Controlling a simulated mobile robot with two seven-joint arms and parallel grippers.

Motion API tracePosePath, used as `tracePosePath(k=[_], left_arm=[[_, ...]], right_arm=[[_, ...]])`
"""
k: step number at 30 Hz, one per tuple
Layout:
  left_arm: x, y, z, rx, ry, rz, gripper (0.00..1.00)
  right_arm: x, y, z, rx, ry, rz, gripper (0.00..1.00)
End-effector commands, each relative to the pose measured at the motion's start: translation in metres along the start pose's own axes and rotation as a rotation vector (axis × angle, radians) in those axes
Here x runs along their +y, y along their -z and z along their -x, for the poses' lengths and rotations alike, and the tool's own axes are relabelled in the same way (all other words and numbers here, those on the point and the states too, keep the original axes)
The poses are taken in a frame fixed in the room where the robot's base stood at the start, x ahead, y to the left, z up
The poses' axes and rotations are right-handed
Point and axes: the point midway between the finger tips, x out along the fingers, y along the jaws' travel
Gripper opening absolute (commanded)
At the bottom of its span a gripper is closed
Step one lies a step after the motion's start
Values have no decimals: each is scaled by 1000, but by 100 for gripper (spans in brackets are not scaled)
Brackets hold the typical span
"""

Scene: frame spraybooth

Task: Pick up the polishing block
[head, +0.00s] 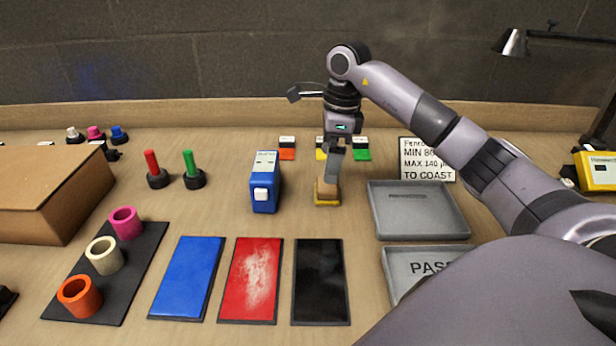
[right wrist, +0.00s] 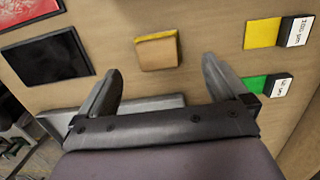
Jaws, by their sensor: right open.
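The polishing block (head: 326,194), a small tan block with a yellow base, sits on the bench in the middle of the head view. In the right wrist view the block (right wrist: 157,53) lies just beyond the fingertips, roughly centred between them. My right gripper (head: 332,172) points down above the block and overlaps it in the head view. In the right wrist view my right gripper (right wrist: 162,66) has its two fingers wide apart with nothing between them. My left gripper is not in view.
A blue device (head: 265,182) stands left of the block. Grey trays (head: 417,236) lie to its right. Blue, red and black panels (head: 319,278) lie in front. Orange, yellow and green tabs (head: 361,154) are behind. A cardboard box (head: 50,222) is at far left.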

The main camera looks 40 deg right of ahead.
Motion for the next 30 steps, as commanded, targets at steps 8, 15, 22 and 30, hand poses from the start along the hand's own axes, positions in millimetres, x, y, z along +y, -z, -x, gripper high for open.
tracePosePath(k=[8, 15, 22, 30], left_arm=[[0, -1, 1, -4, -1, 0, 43], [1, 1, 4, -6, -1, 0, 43], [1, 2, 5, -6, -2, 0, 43], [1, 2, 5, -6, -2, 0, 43]], right_arm=[[1, 1, -19, 2, -2, 1, 100], [6, 5, -42, 3, -3, 1, 100], [7, 6, -68, 0, -2, -1, 100], [7, 6, -72, 0, 0, 0, 100]])
